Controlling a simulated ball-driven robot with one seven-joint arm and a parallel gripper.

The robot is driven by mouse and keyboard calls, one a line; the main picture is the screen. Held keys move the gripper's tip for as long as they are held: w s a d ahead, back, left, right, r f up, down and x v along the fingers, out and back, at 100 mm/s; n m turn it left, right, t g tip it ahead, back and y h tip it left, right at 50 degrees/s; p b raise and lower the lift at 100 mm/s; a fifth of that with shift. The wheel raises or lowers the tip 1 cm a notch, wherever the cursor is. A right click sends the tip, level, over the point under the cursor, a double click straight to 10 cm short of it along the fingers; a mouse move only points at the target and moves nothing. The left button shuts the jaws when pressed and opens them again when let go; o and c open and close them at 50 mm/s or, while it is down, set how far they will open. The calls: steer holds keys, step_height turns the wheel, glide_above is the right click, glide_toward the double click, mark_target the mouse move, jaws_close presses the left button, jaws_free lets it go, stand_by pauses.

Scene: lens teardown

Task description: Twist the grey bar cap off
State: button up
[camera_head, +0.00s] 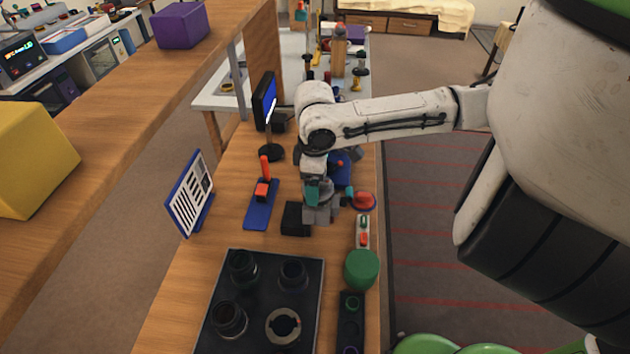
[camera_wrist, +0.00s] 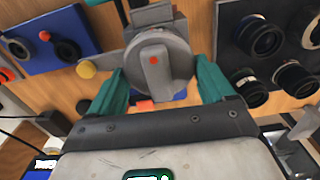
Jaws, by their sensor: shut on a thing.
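The grey bar cap (camera_wrist: 154,66) is a round grey disc with a raised bar and a red dot. It sits between the teal fingers of my gripper (camera_wrist: 160,88) in the wrist view. My gripper is shut on it, one finger at each side. In the head view my gripper (camera_head: 328,194) is low over the wooden bench, and part of the grey cap (camera_head: 320,213) shows at the fingers. What lies behind the cap is mostly hidden by the cap and my arm.
A black tray (camera_head: 262,342) with several dark lens parts lies nearer the camera. A green cylinder (camera_head: 361,270), a red button (camera_head: 362,201) and a black block (camera_head: 296,219) stand close by. A blue stand (camera_head: 261,207) and a monitor (camera_head: 265,101) are to the left.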

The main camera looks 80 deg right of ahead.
steer(key=shift+r+p, duration=2.35)
steer(key=shift+r, duration=0.2)
steer(key=shift+s, duration=0.1)
